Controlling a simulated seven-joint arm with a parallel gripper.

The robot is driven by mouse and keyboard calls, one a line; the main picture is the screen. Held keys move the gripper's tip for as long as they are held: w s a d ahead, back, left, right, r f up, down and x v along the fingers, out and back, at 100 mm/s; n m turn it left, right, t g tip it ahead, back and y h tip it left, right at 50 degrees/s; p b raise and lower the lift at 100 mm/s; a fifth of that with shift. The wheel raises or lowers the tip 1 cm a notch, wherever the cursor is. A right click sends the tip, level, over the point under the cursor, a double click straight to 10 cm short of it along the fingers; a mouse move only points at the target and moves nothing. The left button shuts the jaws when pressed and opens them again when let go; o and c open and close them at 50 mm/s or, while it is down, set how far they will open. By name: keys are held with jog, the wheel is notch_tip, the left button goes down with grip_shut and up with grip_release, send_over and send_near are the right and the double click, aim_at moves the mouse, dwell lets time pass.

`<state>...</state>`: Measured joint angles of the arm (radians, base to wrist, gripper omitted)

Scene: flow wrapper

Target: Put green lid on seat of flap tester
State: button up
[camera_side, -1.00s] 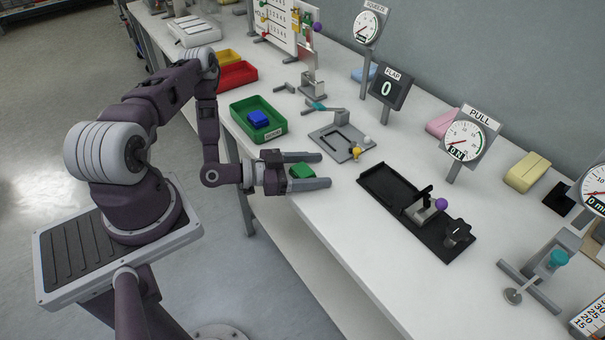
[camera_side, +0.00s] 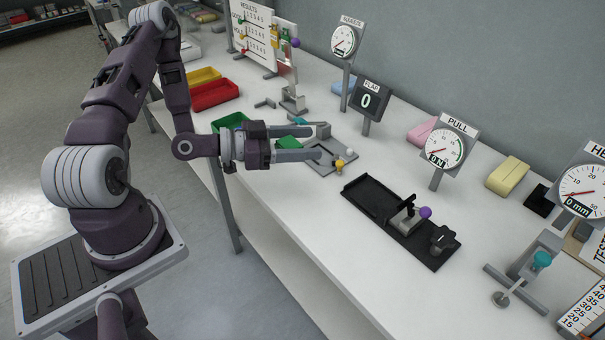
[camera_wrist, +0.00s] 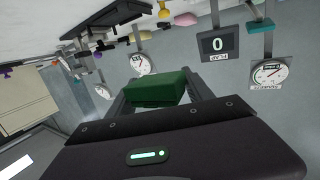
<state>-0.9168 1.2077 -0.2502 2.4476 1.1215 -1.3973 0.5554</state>
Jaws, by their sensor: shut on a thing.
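The green lid (camera_side: 289,143) is between the fingers of my gripper (camera_side: 296,144), which is shut on it. In the wrist view the green lid (camera_wrist: 157,88) shows as a dark green block between the two fingers. My gripper is above the bench in front of the plate, and the fingers overlap the plate's near left part in the side view. The seat is partly hidden; I cannot tell the height gap.
A green tray (camera_side: 228,119) is partly hidden behind my gripper. Red (camera_side: 215,95) and yellow (camera_side: 204,76) trays lie farther back. A black fixture (camera_side: 375,204) with a purple knob stands to the right. Bare bench (camera_side: 290,215) lies in front.

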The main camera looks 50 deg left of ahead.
notch_tip(320, 180, up, 2)
jog(key=y, duration=0.1)
send_over(299, 190)
jog(key=shift+n, duration=0.3)
notch_tip(299, 190, down, 5)
jog(key=shift+r, duration=0.2)
jog(key=shift+f, duration=0.1)
notch_tip(299, 190, down, 9)
jog(key=shift+f, duration=0.2)
jog(key=shift+f, duration=0.2)
jog(key=o, duration=1.3)
